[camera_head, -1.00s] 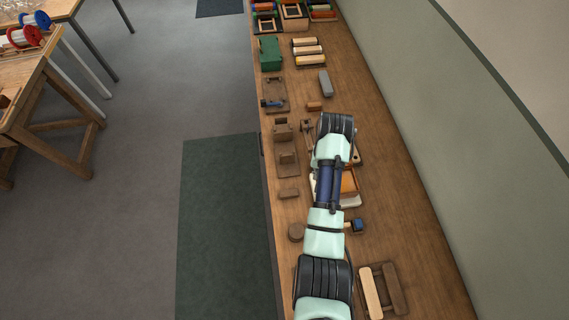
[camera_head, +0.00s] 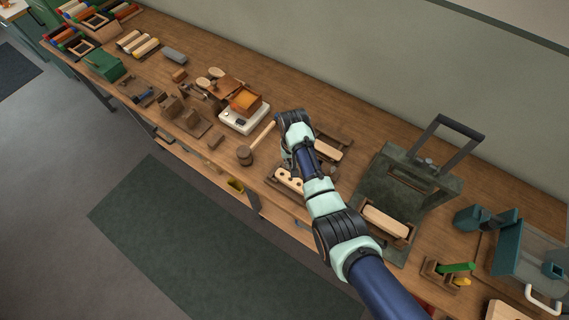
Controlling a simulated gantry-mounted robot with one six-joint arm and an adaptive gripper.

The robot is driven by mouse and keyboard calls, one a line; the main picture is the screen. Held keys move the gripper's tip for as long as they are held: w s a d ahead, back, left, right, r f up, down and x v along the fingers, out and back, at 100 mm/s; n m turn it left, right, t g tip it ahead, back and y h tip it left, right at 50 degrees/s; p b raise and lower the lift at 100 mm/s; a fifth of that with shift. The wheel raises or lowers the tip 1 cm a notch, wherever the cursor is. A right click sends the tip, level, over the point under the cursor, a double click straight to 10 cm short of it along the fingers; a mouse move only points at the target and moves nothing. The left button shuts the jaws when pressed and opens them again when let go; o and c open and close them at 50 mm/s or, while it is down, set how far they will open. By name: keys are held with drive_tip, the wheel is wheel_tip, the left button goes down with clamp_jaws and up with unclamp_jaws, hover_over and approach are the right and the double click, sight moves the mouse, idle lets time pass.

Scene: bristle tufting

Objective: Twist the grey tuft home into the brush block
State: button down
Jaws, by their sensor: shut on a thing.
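The brush block (camera_head: 290,181) is a pale wooden piece with dark round holes, lying near the front edge of the bench beside my forearm. My gripper (camera_head: 287,164) points down just behind the block and is mostly hidden by my own wrist and forearm. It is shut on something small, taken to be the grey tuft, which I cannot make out. I cannot tell whether the tuft touches the block or sits in a hole.
A mallet (camera_head: 246,155) lies left of my wrist, near a white tray (camera_head: 231,123) holding an orange box. A pale block (camera_head: 327,150) lies right of my wrist. A dark press frame (camera_head: 410,180) with a tall handle stands further right.

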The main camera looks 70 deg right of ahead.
wheel_tip(320, 180, down, 6)
drive_tip(key=b, duration=0.5)
drive_tip(key=shift+b, duration=0.35)
drive_tip(key=shift+f, duration=0.5)
drive_tip(key=shift+f, duration=0.6)
idle(1.0)
idle(0.8)
drive_tip(key=shift+a+r+n+p, duration=0.1)
drive_tip(key=shift+n+p, duration=0.2)
drive_tip(key=shift+n, duration=0.8)
drive_tip(key=n, duration=0.3)
drive_tip(key=shift+f, duration=0.35)
idle(0.5)
